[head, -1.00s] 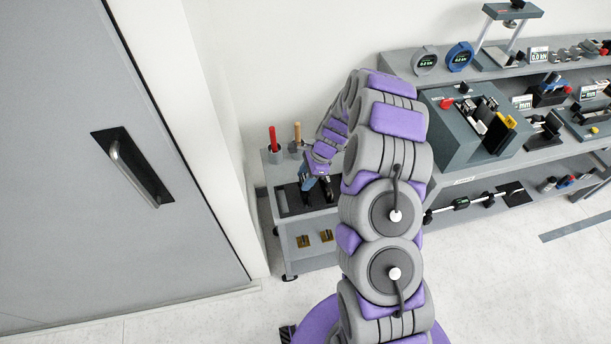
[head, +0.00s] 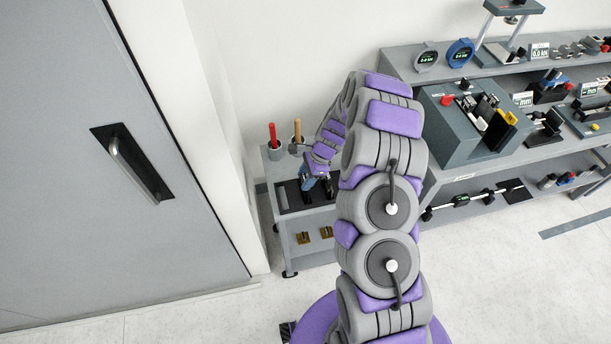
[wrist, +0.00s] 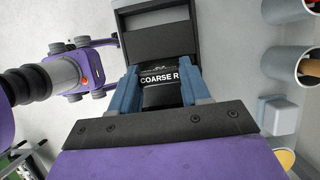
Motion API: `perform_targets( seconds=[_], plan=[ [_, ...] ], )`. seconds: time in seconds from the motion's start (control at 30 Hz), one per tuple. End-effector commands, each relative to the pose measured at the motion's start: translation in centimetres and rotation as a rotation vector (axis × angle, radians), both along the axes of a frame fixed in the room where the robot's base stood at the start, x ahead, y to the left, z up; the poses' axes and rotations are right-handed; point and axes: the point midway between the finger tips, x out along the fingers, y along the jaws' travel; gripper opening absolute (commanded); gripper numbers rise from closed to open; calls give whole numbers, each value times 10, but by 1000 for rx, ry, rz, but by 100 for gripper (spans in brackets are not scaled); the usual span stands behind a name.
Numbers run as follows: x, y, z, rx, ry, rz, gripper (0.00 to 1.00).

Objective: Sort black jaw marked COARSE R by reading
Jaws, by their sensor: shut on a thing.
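The black jaw (wrist: 159,79) is marked COARSE R in white letters, which read upright in the wrist view. My gripper (wrist: 162,86) is shut on it, with a blue finger on each side. In the head view my gripper (head: 317,186) is over the small grey cart at the left end of the bench, at the black tray (head: 282,198) on its top. The tray's dark rim (wrist: 160,8) shows beyond the jaw in the wrist view. The head view is too small to tell whether the jaw touches the tray.
A red-handled tool (head: 272,134) and a wooden-handled one (head: 297,130) stand in cups at the cart's back. Brass pieces (head: 303,238) lie on its lower shelf. A grey-green fixture (head: 453,145) stands on the bench to the right. A door (head: 90,190) is at left.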

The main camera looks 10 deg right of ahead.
Motion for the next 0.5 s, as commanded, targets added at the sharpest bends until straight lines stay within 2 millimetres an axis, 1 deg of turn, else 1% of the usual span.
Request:
perform_targets(
  seconds=[0.5],
  plan=[
    [1,0,-5,0,0,-1,0]
  ],
)
